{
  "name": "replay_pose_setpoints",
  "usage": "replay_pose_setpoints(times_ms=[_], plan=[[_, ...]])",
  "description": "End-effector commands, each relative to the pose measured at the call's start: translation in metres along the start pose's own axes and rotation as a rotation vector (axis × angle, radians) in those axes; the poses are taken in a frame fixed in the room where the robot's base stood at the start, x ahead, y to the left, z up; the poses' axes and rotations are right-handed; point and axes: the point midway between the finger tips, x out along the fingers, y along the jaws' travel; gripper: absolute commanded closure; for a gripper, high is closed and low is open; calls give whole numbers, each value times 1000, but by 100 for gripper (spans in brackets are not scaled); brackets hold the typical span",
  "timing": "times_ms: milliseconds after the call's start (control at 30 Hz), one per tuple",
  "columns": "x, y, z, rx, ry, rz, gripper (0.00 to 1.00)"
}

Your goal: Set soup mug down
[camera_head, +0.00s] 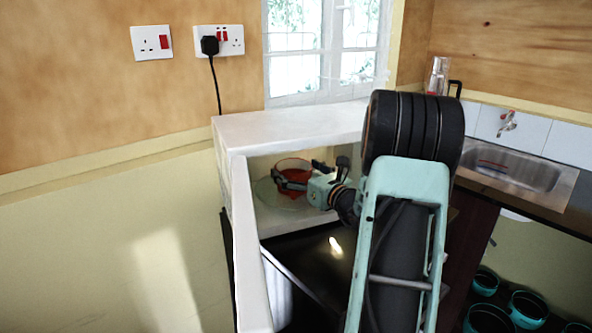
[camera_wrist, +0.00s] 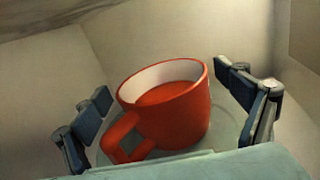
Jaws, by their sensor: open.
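The soup mug (camera_head: 290,165) is orange-red with a pale inside, and it stands in a white open-fronted compartment in the head view. In the wrist view the mug (camera_wrist: 178,115) holds red-orange soup, looks upright relative to the plate, and has its handle toward the lower left. A pale round plate (camera_wrist: 228,138) lies under it; the plate's edge (camera_head: 266,197) also shows in the head view. My gripper (camera_wrist: 168,112) is open, with one finger on each side of the mug and visible gaps between. In the head view my gripper (camera_head: 298,174) reaches into the compartment from the right.
The compartment's white top (camera_head: 290,127) and left wall (camera_head: 240,205) are close around my gripper. A dark glossy surface (camera_head: 305,250) lies in front and below. A sink (camera_head: 515,170) is at the right, with several teal pots (camera_head: 528,305) beneath.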

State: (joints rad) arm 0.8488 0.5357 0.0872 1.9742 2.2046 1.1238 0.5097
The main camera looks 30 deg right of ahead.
Motion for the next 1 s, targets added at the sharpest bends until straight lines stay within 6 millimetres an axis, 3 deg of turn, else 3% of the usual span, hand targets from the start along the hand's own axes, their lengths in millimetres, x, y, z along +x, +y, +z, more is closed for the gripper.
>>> replay_pose_setpoints(times_ms=[167,500,700,1000], plan=[[-5,-1,3,0,1,-2,8],[-75,-1,3,0,0,-4,8],[-108,0,3,0,0,-2,8],[-121,0,3,0,-1,0,8]])
